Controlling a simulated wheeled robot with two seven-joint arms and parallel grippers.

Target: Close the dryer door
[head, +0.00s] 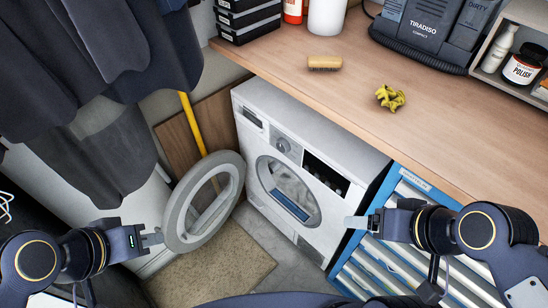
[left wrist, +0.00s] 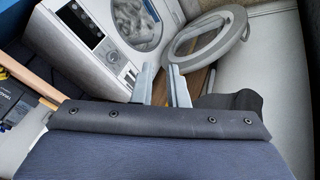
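The white dryer (head: 262,115) stands under the counter, its round opening uncovered. Its ring-shaped door (head: 172,225) is swung wide open to the left, with a clear centre. My left gripper (head: 153,238) is at the door's outer left rim; I cannot tell if it touches. In the left wrist view, the left gripper's fingers (left wrist: 161,85) are apart with nothing between them. The door (left wrist: 240,25) lies just beyond the tips, and the dryer (left wrist: 88,52) is to the left. My right gripper (head: 358,222) is in front of the dryer's right side, seen edge-on, its opening unclear.
A wooden counter (head: 440,118) above holds a brush (head: 324,62), a crumpled yellow thing (head: 390,98) and a dark case (head: 425,35). A blue drawer chest (head: 385,262) stands right of the dryer. Dark clothes (head: 90,60) hang at left. A mat (head: 225,265) lies on the floor.

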